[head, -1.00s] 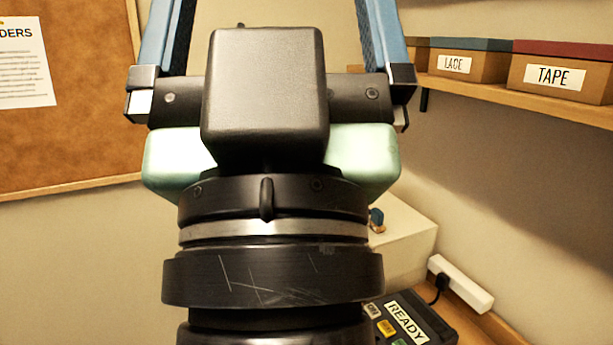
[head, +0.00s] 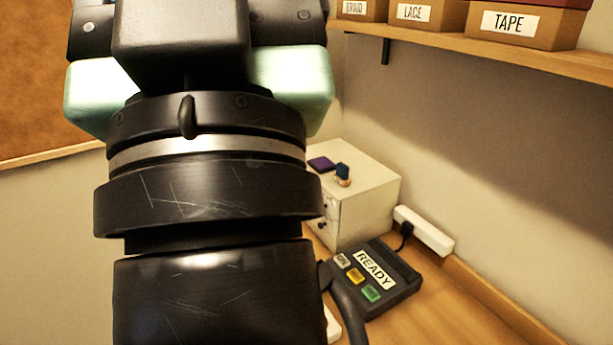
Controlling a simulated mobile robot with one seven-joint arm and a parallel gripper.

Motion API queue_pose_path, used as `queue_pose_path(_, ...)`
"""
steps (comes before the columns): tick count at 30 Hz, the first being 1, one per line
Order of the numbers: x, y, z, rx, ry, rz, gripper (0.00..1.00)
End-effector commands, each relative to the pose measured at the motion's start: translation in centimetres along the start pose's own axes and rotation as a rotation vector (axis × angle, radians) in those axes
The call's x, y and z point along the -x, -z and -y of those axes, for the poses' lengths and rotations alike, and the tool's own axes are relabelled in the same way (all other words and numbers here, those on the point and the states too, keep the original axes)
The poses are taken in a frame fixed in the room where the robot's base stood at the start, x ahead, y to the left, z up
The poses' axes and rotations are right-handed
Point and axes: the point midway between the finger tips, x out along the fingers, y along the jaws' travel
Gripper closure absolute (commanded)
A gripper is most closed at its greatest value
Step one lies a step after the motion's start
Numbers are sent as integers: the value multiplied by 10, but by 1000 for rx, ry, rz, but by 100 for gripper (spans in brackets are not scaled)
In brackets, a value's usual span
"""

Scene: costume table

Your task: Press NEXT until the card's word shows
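A black device (head: 403,297) lies on the wooden table at the lower right. Its pale label or display (head: 375,270) reads READY. It has a grey button (head: 342,261), a yellow button (head: 355,276) and a green button (head: 371,293); their lettering is too small to read surely. No card with a word is recognisable. My gripper (head: 180,45) shows only its body at the upper left, above and left of the device and well apart from it. Its fingers are beyond the top edge, so their opening is hidden.
A power strip (head: 424,231) lies along the wall. A shelf (head: 470,48) holds labelled boxes, including TAPE (head: 520,25). My arm hides the left of the table.

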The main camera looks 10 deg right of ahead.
Motion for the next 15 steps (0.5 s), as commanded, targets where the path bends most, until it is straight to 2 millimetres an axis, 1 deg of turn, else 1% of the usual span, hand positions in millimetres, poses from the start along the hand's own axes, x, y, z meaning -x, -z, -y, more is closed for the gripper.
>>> queue_pose_path(1, 0, 0, 0, 0, 0, 0, 36)
queue_pose_path(5, 0, 0, 0, 0, 0, 0, 59)
queue_pose_path(6, 0, 0, 0, 0, 0, 0, 67)
queue_pose_path(8, 0, 0, 0, 0, 0, 0, 77)
queue_pose_path(9, 0, 0, 0, 0, 0, 0, 85)
queue_pose_path(12, 0, 0, 0, 0, 0, 0, 100)
queue_pose_path(15, 0, 0, 0, 0, 0, 0, 100)
